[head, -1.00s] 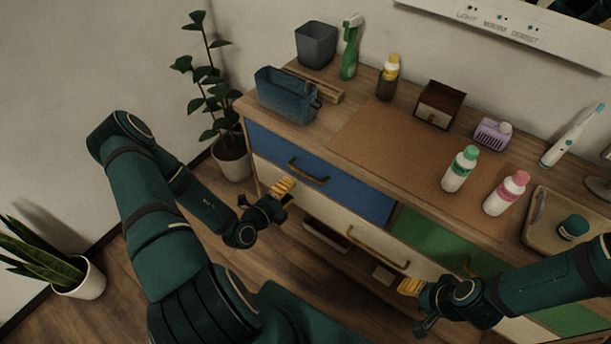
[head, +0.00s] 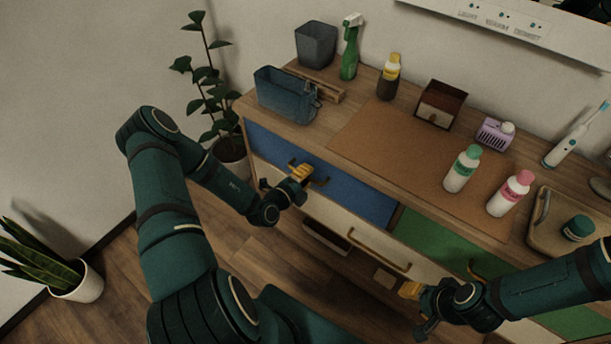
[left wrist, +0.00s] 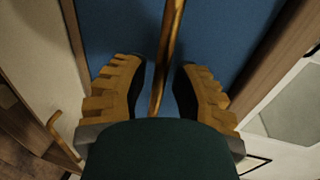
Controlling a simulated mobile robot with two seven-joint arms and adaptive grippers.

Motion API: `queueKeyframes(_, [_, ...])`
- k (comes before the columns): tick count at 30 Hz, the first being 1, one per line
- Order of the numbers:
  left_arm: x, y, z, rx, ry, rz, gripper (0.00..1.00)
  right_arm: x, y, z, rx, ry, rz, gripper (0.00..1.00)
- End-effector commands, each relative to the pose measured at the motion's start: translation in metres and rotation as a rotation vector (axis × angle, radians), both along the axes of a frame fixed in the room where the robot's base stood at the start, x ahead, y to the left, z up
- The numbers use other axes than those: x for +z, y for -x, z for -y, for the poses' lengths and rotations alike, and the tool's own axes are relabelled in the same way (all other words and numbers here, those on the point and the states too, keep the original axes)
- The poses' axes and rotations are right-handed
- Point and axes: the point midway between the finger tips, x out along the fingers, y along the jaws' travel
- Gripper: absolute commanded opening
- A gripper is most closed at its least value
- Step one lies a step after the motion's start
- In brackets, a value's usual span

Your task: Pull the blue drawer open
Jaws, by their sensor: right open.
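The blue drawer (head: 345,190) is in the upper left of the cabinet and looks shut, its front flush with the cabinet. Its brass bar handle (head: 318,181) is partly hidden by my left gripper (head: 300,174) in the head view. In the left wrist view the blue front (left wrist: 225,35) fills the middle, and the handle (left wrist: 166,60) runs between the two yellow fingers of my left gripper (left wrist: 160,88). The fingers are apart, with a gap to the handle on each side. My right gripper (head: 410,290) is open and empty before the lower cream drawer.
A cream drawer with a brass handle (head: 380,252) lies below, and a green drawer (head: 435,240) is to the right. The cabinet top holds a blue basket (head: 284,92), a spray bottle (head: 350,48) and several bottles. A potted plant (head: 230,150) stands by the cabinet's left side.

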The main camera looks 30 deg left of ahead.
Motion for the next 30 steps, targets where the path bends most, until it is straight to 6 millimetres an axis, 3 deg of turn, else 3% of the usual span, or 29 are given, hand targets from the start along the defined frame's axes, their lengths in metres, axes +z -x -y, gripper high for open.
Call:
queueKeyframes(2, [0.0,0.0,0.0,0.0,0.0,0.0,0.0,0.0,0.0,0.0,0.0,0.0,0.0,0.47])
queueKeyframes(14, [0.001,0.011,-0.001,0.001,0.001,-0.003,0.0,0.006,0.001,0.0,0.001,0.0,-0.002,0.47])
queueKeyframes(20, [0.002,0.044,-0.004,0.004,0.003,-0.005,0.0,0.023,0.002,0.0,0.0,-0.001,-0.005,0.47])
queueKeyframes(30, [0.002,0.126,-0.01,0.006,0.002,-0.005,0.0,0.048,-0.007,0.001,-0.016,0.004,0.015,0.47])
